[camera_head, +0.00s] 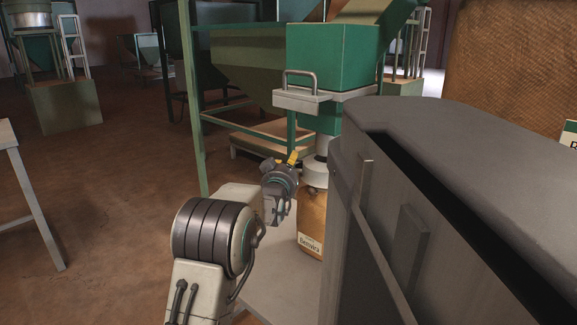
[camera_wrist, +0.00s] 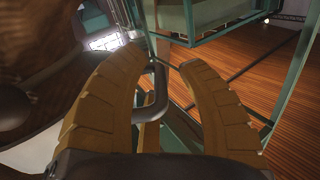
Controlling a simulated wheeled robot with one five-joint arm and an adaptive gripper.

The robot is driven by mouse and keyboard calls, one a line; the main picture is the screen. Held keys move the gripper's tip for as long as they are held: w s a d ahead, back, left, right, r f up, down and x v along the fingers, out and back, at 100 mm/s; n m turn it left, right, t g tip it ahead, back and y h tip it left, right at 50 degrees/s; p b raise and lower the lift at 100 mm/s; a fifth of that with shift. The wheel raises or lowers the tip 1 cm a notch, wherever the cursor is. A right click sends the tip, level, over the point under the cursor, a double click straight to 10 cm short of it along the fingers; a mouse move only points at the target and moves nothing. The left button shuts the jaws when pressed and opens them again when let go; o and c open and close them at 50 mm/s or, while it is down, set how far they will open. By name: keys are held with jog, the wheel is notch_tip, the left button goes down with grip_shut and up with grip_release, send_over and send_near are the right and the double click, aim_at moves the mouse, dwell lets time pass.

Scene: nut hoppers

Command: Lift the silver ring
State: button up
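A silver ring (camera_head: 315,174) sits around the hopper's spout, just above a brown paper bag (camera_head: 312,222), in the head view. My gripper (camera_head: 293,158) is at the left of the spout, close to the ring. In the wrist view my gripper (camera_wrist: 165,57) is open, with its two yellow-brown fingers apart. A bent grey metal bar (camera_wrist: 158,96) shows between the fingers, nearer the left one. I cannot tell whether it touches a finger or whether it belongs to the ring. The brown bag (camera_wrist: 45,40) seems to fill the left of the wrist view.
A green hopper (camera_head: 333,55) on a frame stands above the spout, with a grey handle (camera_head: 300,76) at its front. A large grey machine (camera_head: 440,190) blocks the right foreground and hides part of the bag. The brown floor (camera_head: 120,180) at the left is mostly clear.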

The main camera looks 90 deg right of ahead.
grip_shut()
dwell(0.4)
